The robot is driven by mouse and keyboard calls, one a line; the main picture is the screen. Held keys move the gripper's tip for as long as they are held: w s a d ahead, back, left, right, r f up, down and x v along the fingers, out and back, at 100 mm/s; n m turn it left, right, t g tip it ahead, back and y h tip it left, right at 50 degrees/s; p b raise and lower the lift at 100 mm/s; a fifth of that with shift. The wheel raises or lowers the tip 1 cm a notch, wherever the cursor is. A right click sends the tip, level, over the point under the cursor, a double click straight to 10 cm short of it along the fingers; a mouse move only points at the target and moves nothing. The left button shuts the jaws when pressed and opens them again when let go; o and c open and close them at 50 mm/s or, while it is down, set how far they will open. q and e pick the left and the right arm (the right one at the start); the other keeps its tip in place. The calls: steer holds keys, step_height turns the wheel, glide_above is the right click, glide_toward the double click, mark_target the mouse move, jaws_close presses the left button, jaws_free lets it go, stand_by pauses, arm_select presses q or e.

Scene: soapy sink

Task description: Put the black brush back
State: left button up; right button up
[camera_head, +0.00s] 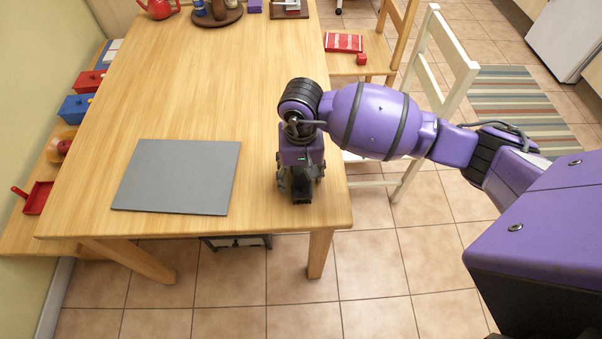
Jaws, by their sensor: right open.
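My right gripper (300,183) points down over the right front part of the wooden table (255,115), close to its edge. It is open. Something dark shows between and below its fingers; I cannot tell whether that is the black brush or part of the gripper. No black brush can be clearly made out elsewhere. My left gripper is not in view.
A grey mat (178,178) lies bare on the table to the left. A round brown tray (232,18) with jars and a red teapot (158,9) stand at the back. A white chair (437,62) stands right. The table's middle is clear.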

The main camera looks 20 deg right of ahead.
mark_target(301, 172)
step_height(301, 172, up, 12)
stand_by(0.4)
stand_by(0.4)
